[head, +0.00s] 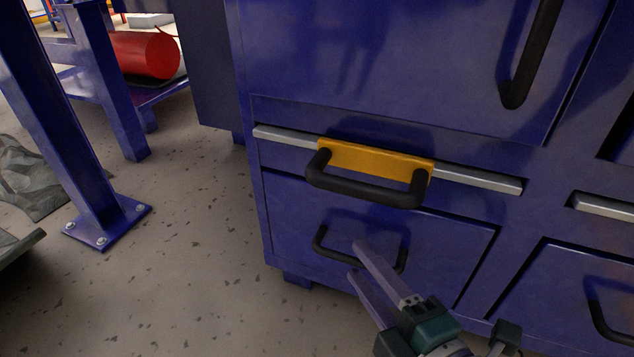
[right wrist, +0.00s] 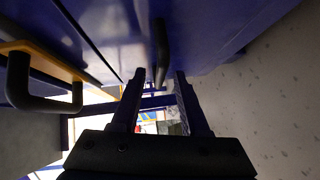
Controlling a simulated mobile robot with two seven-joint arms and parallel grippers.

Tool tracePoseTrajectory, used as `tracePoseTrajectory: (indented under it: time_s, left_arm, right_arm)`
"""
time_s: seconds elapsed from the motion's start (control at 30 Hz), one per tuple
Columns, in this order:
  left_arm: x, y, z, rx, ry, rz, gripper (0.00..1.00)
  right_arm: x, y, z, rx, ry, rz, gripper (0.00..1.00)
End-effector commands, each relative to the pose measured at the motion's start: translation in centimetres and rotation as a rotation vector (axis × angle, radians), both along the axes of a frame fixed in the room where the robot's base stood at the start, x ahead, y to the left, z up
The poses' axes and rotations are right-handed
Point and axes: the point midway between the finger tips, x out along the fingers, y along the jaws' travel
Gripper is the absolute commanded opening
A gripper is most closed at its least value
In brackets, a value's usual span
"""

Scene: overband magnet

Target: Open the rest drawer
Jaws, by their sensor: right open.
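The blue cabinet (head: 300,215) has a drawer front with a silver strip and a yellow plate (head: 375,160) carrying a thick black handle (head: 365,190). Below it is a closed blue drawer (head: 450,240) with a thinner black handle (head: 325,247). I cannot tell which one is the rest drawer. My right gripper (head: 355,260) is open and empty, its fingertips in front of the lower handle. In the right wrist view, a dark handle (right wrist: 160,50) shows between and just beyond the fingertips (right wrist: 159,74); contact cannot be told. The yellow plate (right wrist: 40,60) is at left there. My left gripper is out of view.
A tall door above has a black upright handle (head: 530,55). Another drawer (head: 575,270) is at the right. A blue post (head: 65,130) with a bolted foot stands at left, with a red cylinder (head: 145,55) behind. Grey floor (head: 190,250) between is clear.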

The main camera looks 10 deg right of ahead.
Motion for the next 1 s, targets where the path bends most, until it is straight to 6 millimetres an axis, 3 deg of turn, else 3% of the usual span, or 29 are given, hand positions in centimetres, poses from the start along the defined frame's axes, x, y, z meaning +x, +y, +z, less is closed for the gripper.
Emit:
tracePoseTrajectory:
  time_s: [0.17, 0.47, 0.87, 1.0]
  left_arm:
    - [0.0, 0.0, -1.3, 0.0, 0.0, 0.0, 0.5]
    - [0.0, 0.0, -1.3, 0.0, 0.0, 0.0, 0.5]
    - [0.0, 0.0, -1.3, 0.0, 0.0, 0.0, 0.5]
    - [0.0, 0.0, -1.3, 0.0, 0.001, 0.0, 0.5]
  right_arm:
    - [1.8, 0.4, -0.4, 0.0, -0.002, 0.0, 0.45]
    - [2.1, 0.4, -0.3, 0.0, 0.001, 0.0, 0.45]
    - [2.0, 0.4, -0.3, 0.0, 0.0, -0.001, 0.01]
    - [2.0, 0.4, -0.3, 0.0, 0.0, -0.001, 0.0]
